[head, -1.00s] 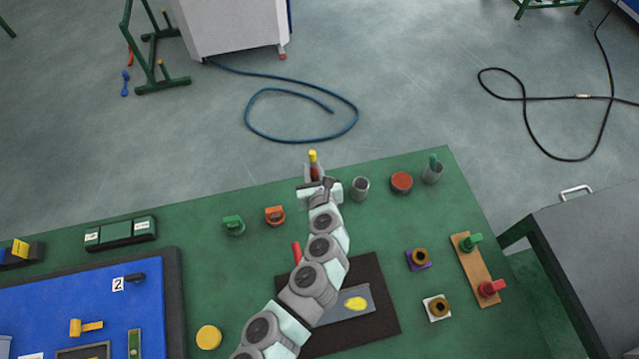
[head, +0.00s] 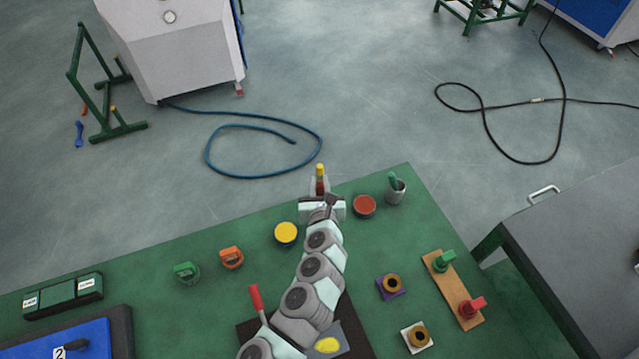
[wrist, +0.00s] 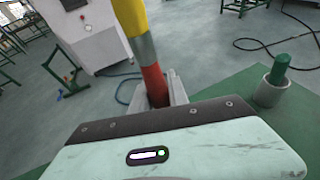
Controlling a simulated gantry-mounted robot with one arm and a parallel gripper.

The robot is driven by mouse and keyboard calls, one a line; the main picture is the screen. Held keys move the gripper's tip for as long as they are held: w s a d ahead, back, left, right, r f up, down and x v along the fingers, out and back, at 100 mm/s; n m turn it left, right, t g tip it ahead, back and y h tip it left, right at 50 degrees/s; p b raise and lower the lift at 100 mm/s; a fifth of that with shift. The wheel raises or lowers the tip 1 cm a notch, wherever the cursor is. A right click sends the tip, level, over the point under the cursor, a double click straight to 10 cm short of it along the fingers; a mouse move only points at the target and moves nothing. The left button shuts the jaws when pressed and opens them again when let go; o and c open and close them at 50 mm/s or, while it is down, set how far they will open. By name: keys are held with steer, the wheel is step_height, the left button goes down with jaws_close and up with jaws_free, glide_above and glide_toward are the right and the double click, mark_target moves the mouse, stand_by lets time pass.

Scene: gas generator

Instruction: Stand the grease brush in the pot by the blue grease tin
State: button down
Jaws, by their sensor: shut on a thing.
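The grease brush, with yellow bristles, grey band and red handle, is in my gripper (head: 320,190). In the wrist view, the brush (wrist: 152,82) stands bristles up, its red part between the fingers (wrist: 160,92). My gripper is over the far edge of the green table, between a yellow-topped tin (head: 286,234) and a red-topped tin (head: 364,206). A grey pot (head: 395,198) holding a green-handled thing stands right of the red tin; it also shows in the wrist view (wrist: 268,94). No blue tin is visible. The pot seen earlier left of the red tin is hidden behind my gripper.
Green (head: 187,272) and orange (head: 232,257) knobbed parts stand left on the table. A red-handled thing (head: 256,298) rises by the dark mat. At right are a purple-based part (head: 391,286) and a wooden board (head: 453,290) with green and red fittings.

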steer(key=shift+w+f+b, duration=0.1)
steer(key=shift+f+b, duration=3.45)
steer(key=shift+f, duration=1.5)
steer(key=c, duration=1.2)
jaws_free()
steer(key=shift+f, duration=0.1)
steer(key=shift+a, duration=0.1)
